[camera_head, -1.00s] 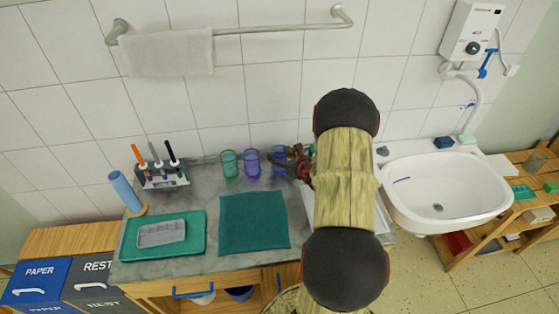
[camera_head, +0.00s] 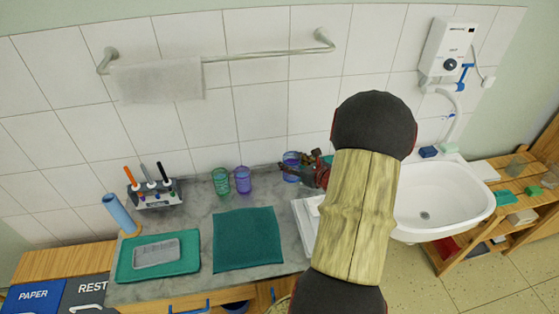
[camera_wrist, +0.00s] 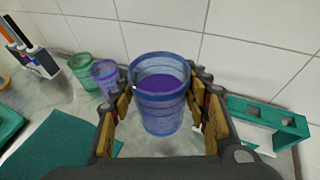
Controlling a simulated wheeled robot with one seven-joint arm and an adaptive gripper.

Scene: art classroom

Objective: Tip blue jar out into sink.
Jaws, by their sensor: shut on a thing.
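The blue jar (camera_head: 291,161) is see-through and upright at the back of the grey counter, with purple liquid inside. My gripper (camera_head: 304,166) is shut on it from the right. In the wrist view the jar (camera_wrist: 160,118) stands between the two fingers of my gripper (camera_wrist: 162,112), its open rim facing up. It seems to be a little above the counter. The white sink (camera_head: 436,207) is to the right, beyond my arm, which hides its left part. A blue-handled tap hose hangs above it.
A green jar (camera_head: 220,182) and a purple jar (camera_head: 243,180) stand left of the blue jar. A teal rack (camera_wrist: 268,122) is close on the right. A teal cloth (camera_head: 247,240), a tray (camera_head: 128,262) and a brush holder (camera_head: 156,195) lie further left.

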